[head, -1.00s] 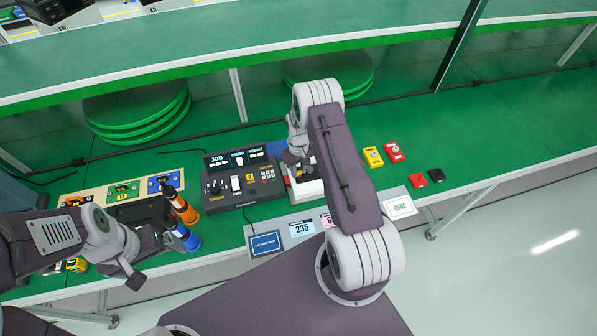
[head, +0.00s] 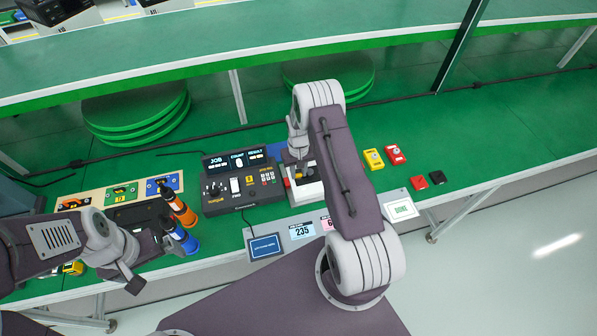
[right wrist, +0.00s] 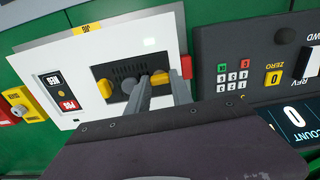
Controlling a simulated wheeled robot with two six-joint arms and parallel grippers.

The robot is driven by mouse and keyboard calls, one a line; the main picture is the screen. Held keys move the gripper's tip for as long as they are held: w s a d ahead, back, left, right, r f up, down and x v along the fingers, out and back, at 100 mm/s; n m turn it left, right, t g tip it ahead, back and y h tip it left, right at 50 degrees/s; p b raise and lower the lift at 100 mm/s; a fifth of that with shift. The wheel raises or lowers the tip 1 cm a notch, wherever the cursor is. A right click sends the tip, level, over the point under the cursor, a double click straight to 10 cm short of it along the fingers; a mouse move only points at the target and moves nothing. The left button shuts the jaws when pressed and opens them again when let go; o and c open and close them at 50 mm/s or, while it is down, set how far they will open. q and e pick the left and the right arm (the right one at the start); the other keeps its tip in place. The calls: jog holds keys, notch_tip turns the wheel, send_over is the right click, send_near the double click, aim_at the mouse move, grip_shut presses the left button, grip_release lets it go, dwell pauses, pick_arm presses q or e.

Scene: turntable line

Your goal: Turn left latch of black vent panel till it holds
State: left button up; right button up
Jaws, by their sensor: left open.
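The black vent panel (right wrist: 120,71) is set in a white unit (right wrist: 62,66) in the right wrist view; that unit (head: 312,192) is partly behind my right arm in the head view. One latch (right wrist: 104,88) is clear of my gripper. The other latch (right wrist: 160,78), on the console side, shows between the fingertips of my right gripper (right wrist: 158,76). Whether they press on it I cannot tell. My left gripper (head: 148,262) is open and empty near the bench's front edge.
A dark console (head: 240,187) with keys and displays stands left of the unit. Orange (head: 181,209) and blue (head: 183,239) tools stand near my left gripper. Yellow (head: 373,158) and red (head: 396,154) boxes lie right. A green shelf (head: 250,50) runs behind.

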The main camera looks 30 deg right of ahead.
aim_at(298, 174)
jog(key=o, duration=0.4)
jog(key=shift+w+r+p, duration=0.15)
jog(key=shift+r+p, duration=0.35)
jog(key=shift+r, duration=0.15)
jog(key=r+p, duration=0.2)
jog(key=r, duration=0.1)
jog(key=r+p, duration=0.2)
jog(key=r, duration=0.2)
jog(key=shift+s+p, duration=0.2)
jog(key=shift+p, duration=0.2)
jog(key=shift+f, duration=0.1)
jog(key=shift+w, duration=0.1)
